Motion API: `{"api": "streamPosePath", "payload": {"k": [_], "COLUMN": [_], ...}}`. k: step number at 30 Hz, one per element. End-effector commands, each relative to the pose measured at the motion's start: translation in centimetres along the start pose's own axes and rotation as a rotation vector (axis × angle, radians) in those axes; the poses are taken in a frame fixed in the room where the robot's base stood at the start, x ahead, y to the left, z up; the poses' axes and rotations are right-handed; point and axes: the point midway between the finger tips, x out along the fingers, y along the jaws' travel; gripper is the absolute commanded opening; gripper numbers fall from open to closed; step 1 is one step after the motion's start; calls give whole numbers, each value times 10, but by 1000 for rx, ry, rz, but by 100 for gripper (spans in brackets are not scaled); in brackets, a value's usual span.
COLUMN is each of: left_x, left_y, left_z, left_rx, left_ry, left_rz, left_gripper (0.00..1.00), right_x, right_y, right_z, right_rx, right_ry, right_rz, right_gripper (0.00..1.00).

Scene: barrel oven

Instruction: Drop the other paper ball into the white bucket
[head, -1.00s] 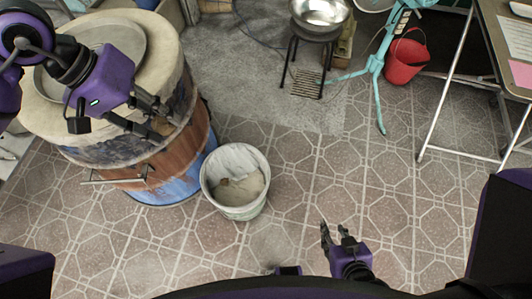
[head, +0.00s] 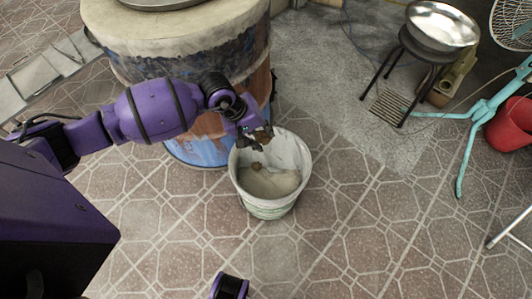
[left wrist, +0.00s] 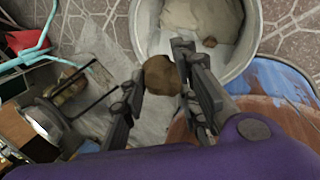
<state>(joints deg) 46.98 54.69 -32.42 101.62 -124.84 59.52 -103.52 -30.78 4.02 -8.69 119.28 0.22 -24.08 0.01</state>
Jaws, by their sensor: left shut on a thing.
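The white bucket (head: 286,206) stands on the tiled floor beside the barrel oven, and its rim also shows in the left wrist view (left wrist: 243,58). One small brown paper ball (head: 256,166) lies inside it. My left gripper (head: 257,136) is at the bucket's upper left rim. In the left wrist view my left gripper (left wrist: 160,76) is shut on another brown paper ball (left wrist: 161,75), which appears close to the bucket's edge. In the head view the held ball is partly hidden by the fingers. My right gripper is not in view.
The barrel oven (head: 180,45) stands just behind and left of the bucket. A metal bowl (head: 442,25) on a black stool, a turquoise stand (head: 468,150) and a red bucket (head: 511,125) are at the right. The floor right of the white bucket is clear.

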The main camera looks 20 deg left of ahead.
Motion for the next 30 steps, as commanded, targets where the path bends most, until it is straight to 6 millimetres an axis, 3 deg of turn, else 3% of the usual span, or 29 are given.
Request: {"api": "streamPosePath", "payload": {"k": [1, 3, 7, 19, 30], "left_x": [35, 64, 100, 131, 169], "left_y": [-13, -23, -34, -46, -63], "left_z": [-2, -7, -13, -16, -16], "left_rx": [-26, -56, -88, -106, -106], "left_ry": [4, 18, 36, 46, 44], "left_rz": [-4, -4, -1, 1, 1], "left_gripper": [21, 21, 21, 21, 21], "right_x": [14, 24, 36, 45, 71], "right_y": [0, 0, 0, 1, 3], "right_z": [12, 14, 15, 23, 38], "right_rx": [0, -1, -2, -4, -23], "right_ry": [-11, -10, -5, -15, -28], "right_rz": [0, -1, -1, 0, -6], "right_gripper": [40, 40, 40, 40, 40]}}
